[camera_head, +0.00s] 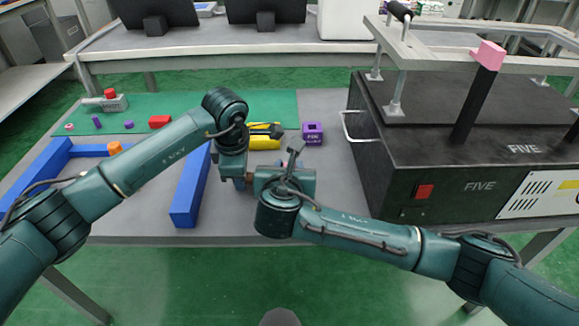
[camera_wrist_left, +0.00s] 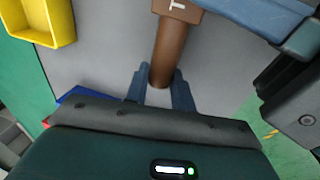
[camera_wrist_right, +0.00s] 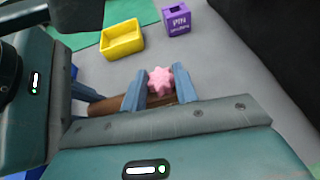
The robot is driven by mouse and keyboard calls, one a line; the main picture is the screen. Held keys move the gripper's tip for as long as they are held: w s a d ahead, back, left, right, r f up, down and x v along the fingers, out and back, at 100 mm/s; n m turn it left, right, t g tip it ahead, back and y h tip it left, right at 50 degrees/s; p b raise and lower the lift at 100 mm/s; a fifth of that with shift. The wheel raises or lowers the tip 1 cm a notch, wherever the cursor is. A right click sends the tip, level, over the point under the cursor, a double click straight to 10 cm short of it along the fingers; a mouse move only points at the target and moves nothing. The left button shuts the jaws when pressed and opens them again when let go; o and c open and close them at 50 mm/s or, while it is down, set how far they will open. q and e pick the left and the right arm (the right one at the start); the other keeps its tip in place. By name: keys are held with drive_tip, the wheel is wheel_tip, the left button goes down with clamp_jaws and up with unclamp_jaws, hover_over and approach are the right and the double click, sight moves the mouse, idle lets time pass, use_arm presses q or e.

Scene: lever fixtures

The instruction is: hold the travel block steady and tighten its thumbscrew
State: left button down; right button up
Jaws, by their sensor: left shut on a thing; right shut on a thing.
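The brown travel block (camera_wrist_left: 178,7) shows at the top of the left wrist view, with a pale letter on it and a brown bar (camera_wrist_left: 167,45) running down from it. My left gripper (camera_wrist_left: 161,77) is shut on this bar. The pink star-shaped thumbscrew (camera_wrist_right: 160,80) shows in the right wrist view on the brown block. My right gripper (camera_wrist_right: 160,72) is shut on the thumbscrew, one finger on each side. A blue finger of the right gripper also reaches in at the top right of the left wrist view.
A yellow bin (camera_wrist_right: 122,42) and a purple PIN box (camera_wrist_right: 178,17) stand beyond the grippers. Blue rails (camera_head: 191,185) lie left of them. A black FIVE cabinet (camera_head: 440,190) with a side handle blocks the right. The grey table front is clear.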

idle(0.5)
drive_tip(key=o, duration=1)
drive_tip(key=v, duration=1.2)
drive_tip(key=shift+a, duration=0.15)
